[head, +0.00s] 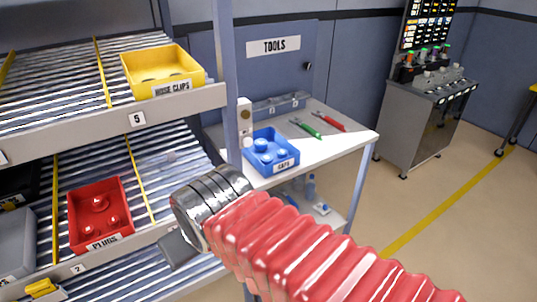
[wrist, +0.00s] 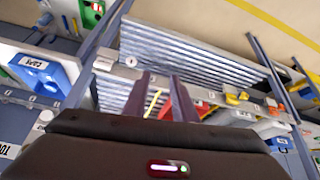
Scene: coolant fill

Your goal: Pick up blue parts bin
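The blue parts bin (head: 285,168), with a white label reading "CAPS" and several round blue caps inside, sits on a white worktable (head: 345,140) right of the shelf post. It also shows at the left of the wrist view (wrist: 58,80), tilted in the picture. My gripper (wrist: 162,78) is open in the wrist view, with two dark fingers apart and nothing held between them. It points at the roller shelf, away from the blue bin. In the head view, my red-sleeved arm and metal wrist lie in front of the shelf, below the bin; the fingers are hardly visible there.
A flow rack holds a yellow bin (head: 162,73) labelled "HOSE CLIPS" and a red bin (head: 100,215) labelled "PLUGS". The rack's upright post (head: 229,90) stands just left of the blue bin. Green (head: 306,128) and red (head: 328,121) tools lie behind it. The table's right front is clear.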

